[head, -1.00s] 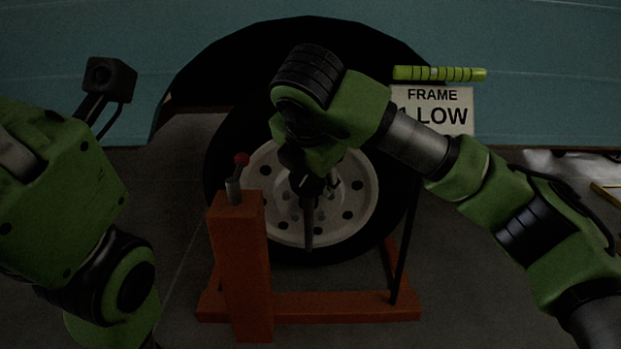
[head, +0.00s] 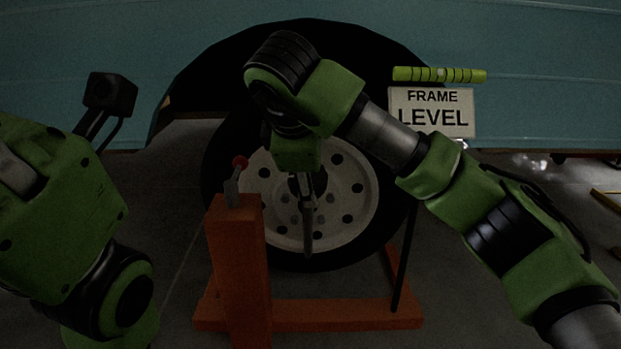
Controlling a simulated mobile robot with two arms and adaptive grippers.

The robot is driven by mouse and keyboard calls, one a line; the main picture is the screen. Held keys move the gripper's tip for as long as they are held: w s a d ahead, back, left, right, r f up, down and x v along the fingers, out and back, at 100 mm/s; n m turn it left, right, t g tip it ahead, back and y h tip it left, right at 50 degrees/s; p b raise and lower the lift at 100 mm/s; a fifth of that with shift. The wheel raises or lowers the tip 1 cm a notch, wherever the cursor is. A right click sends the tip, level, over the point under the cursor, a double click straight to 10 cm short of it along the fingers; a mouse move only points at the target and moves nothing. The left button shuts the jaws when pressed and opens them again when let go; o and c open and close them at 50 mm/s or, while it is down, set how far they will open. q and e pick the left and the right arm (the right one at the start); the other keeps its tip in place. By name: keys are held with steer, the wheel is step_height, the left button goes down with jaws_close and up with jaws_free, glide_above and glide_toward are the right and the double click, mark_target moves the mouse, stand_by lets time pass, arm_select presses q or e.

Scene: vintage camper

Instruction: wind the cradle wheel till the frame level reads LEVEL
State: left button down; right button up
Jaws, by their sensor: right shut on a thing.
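The frame level's sign (head: 431,112) hangs on the right and reads FRAME LEVEL, with a yellow-green vial (head: 440,75) above it. The cradle wheel (head: 308,238) shows as a thin, dark upright shape, seen nearly edge-on in front of the tyre's pale hub. My right gripper (head: 304,190) is shut on its upper part, and my wrist hides much of the grip. My left arm stands at the left edge, and its fingers are out of view.
An orange cradle (head: 238,270) stands on the floor before a large black tyre (head: 225,160). The teal camper wall (head: 80,50) is behind. Floor at the lower right looks clear.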

steer(key=shift+m, duration=1.6)
steer(key=o, duration=1.1)
step_height(320, 180, up, 10)
